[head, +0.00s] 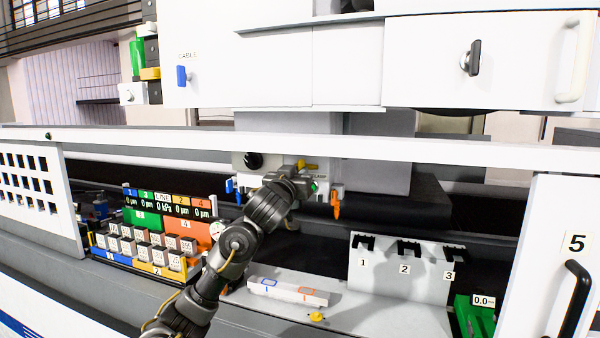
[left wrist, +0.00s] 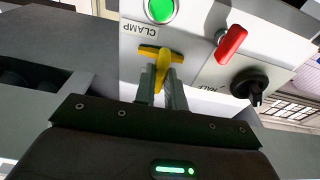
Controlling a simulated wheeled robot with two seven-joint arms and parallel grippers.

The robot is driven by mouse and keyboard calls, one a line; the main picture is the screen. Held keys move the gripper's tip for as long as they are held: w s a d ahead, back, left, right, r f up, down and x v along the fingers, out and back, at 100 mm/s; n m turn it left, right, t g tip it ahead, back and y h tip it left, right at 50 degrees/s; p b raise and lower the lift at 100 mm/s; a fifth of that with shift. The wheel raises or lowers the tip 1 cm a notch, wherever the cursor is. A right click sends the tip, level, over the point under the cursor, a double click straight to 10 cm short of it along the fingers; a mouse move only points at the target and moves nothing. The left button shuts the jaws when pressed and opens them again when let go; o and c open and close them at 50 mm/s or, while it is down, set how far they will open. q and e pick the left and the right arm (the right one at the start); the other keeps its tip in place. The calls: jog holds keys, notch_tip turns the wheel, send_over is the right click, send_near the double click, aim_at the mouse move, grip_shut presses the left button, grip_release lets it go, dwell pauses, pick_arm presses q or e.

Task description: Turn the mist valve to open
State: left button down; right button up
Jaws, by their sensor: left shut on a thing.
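A yellow T-shaped valve handle (left wrist: 163,58) sits on a light panel (left wrist: 195,85) below a green button (left wrist: 160,10) by the label CLAMP. My left gripper (left wrist: 162,82) has its fingers shut on this handle. I cannot read a label naming it as the mist valve. In the head view the left gripper (head: 304,184) reaches the panel at the middle, and the yellow handle (head: 307,165) shows just above it, partly hidden. My right gripper is not in view.
Near the handle are a red lever (left wrist: 231,43) and a black knob (left wrist: 249,84). A white rail (head: 420,150) crosses above my arm. Below are a numbered three-slot rack (head: 400,285), a white block (head: 288,291) and colored gauge blocks (head: 150,235) at left.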

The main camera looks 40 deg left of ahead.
pick_arm(q)
jog(key=n+y+b, duration=0.1)
jog(key=n+b, duration=0.1)
jog(key=n, duration=0.3)
jog(key=shift+g, duration=0.4)
jog(key=shift+b, duration=0.3)
jog(key=n+b, duration=0.1)
jog(key=n, duration=0.1)
jog(key=n+b, duration=0.1)
jog(key=n, duration=0.2)
jog(key=shift+d+g+y+b, duration=0.1)
jog(key=shift+g+y+b, duration=0.2)
jog(key=shift+y+b, duration=0.1)
